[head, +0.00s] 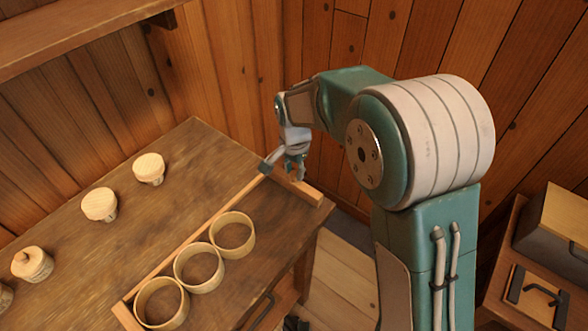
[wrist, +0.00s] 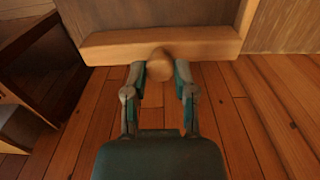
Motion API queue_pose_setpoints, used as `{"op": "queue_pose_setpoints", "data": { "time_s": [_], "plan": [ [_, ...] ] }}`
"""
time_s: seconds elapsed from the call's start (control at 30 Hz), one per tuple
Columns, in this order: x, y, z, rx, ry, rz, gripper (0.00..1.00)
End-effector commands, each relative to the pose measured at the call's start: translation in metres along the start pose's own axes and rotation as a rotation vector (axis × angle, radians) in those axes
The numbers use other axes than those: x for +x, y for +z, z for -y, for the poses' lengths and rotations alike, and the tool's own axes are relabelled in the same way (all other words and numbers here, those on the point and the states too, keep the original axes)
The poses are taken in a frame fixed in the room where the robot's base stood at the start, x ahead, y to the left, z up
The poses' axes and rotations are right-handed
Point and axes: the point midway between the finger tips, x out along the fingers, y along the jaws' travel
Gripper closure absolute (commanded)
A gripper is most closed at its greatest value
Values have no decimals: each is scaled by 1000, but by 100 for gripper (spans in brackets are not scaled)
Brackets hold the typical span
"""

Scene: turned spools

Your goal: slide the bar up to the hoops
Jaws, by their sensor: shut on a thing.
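The bar (head: 208,226) is a long thin wooden rod lying across the table, along the far-left side of the hoops. Three pale wooden hoops stand in a row beside it: a near one (head: 161,304), a middle one (head: 199,268) and a far one (head: 233,235). The bar runs very close to them; I cannot tell if it touches. My gripper (head: 279,167) is at the bar's far right end.
A wooden rail (head: 303,190) lies at the table's right edge, and shows crosswise in the wrist view (wrist: 105,48). Another rail (head: 126,316) is at the near end. Several turned spools, such as one (head: 149,168), stand on the table's left part (head: 195,150). Plank walls rise behind.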

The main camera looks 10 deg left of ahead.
Motion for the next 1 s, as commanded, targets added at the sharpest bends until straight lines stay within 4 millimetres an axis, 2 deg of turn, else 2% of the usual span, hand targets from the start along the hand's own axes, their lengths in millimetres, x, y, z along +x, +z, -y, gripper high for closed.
{"op": "queue_pose_setpoints", "data": {
  "time_s": [0.07,0.17,0.4,0.6,0.73,1.0],
  "plan": [
    [0,3,1,-1,-1,-1,100],
    [0,18,2,-4,-1,0,100],
    [0,87,2,-8,-2,0,100],
    [1,128,2,-4,-2,0,100],
    [1,137,2,-1,-3,0,100],
    [1,138,2,1,-4,-1,100]
  ]
}}
